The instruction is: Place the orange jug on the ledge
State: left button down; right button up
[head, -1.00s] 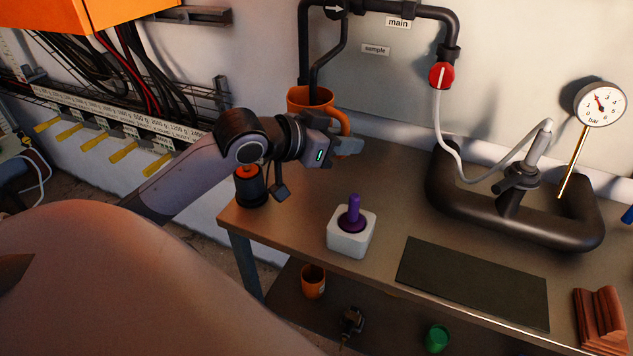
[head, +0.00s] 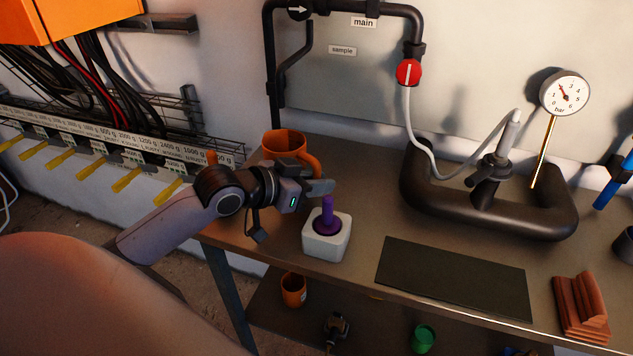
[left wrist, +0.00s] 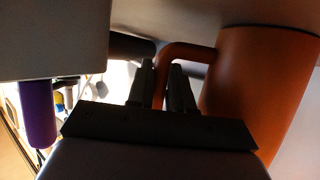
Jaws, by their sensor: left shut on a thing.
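The orange jug (head: 284,143) is at the back left of the bench, upright, with its handle to the right. My left gripper (head: 318,187) covers its lower part. In the left wrist view, the fingers of my left gripper (left wrist: 161,88) are shut on the handle, and the jug's body (left wrist: 262,85) is just to their right. Whether its base touches the bench is hidden. No ledge can be told apart with certainty from the bench top (head: 365,195). My right gripper is not in view.
A white block (head: 326,246) with a purple peg (head: 327,217) stands close to my left gripper. A dark pipe (head: 270,80) runs down behind the jug. A black tube loop (head: 490,222) and a dark mat (head: 455,278) lie to the right.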

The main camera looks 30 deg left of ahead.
pick_arm(q)
jog(key=c, duration=1)
grip_release()
jog(key=shift+r, duration=0.1)
jog(key=shift+s+a+r, duration=0.2)
jog(key=shift+s+a, duration=0.05)
jog(key=shift+s, duration=0.3)
jog(key=shift+v, duration=5.35)
